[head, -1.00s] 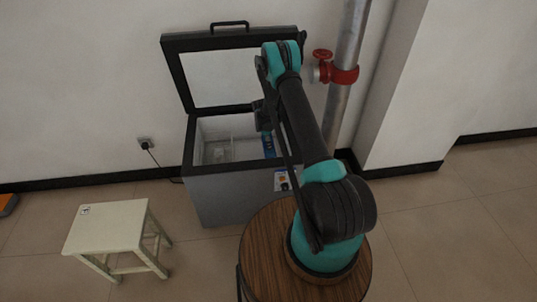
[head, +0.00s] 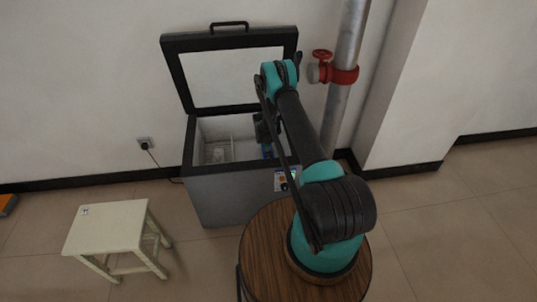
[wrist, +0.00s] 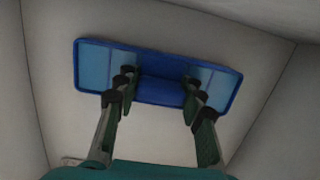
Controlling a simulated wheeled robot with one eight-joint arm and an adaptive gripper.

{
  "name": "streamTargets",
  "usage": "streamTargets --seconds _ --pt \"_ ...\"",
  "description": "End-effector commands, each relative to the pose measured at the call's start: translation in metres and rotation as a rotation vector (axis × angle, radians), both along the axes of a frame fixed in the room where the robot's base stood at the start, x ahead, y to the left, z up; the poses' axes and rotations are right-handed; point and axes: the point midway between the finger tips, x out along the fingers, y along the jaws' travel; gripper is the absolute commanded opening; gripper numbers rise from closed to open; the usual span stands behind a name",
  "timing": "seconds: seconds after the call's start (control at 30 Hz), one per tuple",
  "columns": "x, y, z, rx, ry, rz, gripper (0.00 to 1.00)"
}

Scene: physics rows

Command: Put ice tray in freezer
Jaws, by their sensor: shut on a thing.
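The ice tray (wrist: 155,91) is a blue rectangular tray with lighter blue ends, seen in the wrist view. My gripper (wrist: 160,84) is shut on its middle, one finger on each side of the raised blue centre. In the head view, a small blue part of the tray (head: 267,152) shows below my gripper, inside the right side of the freezer. The freezer (head: 233,196) is a grey chest with its black-framed lid (head: 235,76) standing open. My arm and the freezer's front rim hide much of the tray, and I cannot tell whether it touches the floor inside.
Some wire or clear items (head: 217,153) lie in the left part of the freezer. A metal pipe with a red valve (head: 343,75) stands to the right. A pale stool (head: 108,225) is at the lower left. A round wooden table (head: 262,250) stands under my arm.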

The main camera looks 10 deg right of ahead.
Motion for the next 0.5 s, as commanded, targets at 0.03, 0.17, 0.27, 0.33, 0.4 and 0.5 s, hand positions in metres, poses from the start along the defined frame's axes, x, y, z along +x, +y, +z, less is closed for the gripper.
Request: streamTargets --seconds 0.03,0.17,0.27,0.33,0.4,0.5 --pt "0.0 0.0 -0.0006 0.0 0.0 0.0 0.41" --pt "0.0 0.0 -0.0004 0.0 0.0 0.0 0.57" --pt "0.0001 0.0 -0.0004 0.0 0.0 0.0 0.59" --pt "0.0001 0.0 -0.0004 0.0 0.0 0.0 0.59" --pt "0.0001 0.0001 -0.0003 0.0 0.0 0.0 0.59" --pt "0.0001 0.0 0.001 0.0 0.0 0.0 0.59"
